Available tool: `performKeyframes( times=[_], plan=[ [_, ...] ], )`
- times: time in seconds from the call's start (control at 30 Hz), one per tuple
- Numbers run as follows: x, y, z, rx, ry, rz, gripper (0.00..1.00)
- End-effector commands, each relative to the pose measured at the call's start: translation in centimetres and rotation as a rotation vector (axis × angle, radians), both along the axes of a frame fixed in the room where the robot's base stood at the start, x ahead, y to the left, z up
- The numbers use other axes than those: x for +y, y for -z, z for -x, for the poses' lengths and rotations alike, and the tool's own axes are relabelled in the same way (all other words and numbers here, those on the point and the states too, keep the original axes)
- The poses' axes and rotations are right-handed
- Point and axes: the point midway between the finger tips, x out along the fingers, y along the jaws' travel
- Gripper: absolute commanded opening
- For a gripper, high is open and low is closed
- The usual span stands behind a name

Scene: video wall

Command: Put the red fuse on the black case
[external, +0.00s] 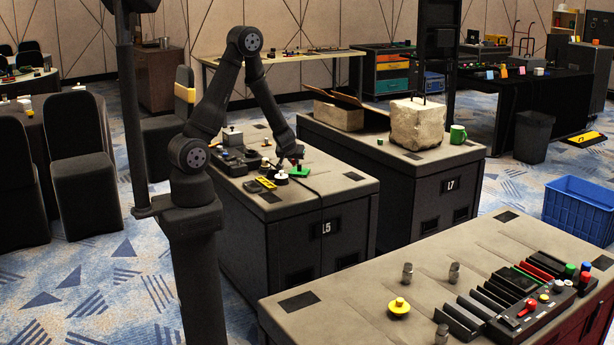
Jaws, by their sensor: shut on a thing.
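My gripper (290,160) is low over the top of the dark case marked L5 (300,240), near its back right part. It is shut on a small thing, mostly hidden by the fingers. A small reddish bit at the fingertips looks like the red fuse (299,167), just above or on a green block (300,172); I cannot tell if they touch. A low black box (232,167) lies left of the gripper on the same top. Several things here are dark, so I cannot tell for sure which is the black case.
Black and white knobs and a yellow-marked piece (260,184) crowd the top near my gripper. The case marked L7 (430,200) stands to the right with a stone block (417,125) and green mug (458,134). A front case (400,260) holds black modules. Its left top is mostly clear.

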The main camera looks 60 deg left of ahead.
Motion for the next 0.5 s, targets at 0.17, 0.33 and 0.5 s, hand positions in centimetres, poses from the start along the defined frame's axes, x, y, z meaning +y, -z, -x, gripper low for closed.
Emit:
performKeyframes(
  times=[0.17, 0.33, 0.5],
  plan=[
    [3.1, -0.8, 2.2, -0.002, -0.227, -0.001, 0.0],
    [5.3, -1.1, 5.4, -0.001, -0.482, -0.002, 0.0],
    [5.9, -0.9, 8.3, 0.0, -0.683, -0.001, 0.0]
  ],
)
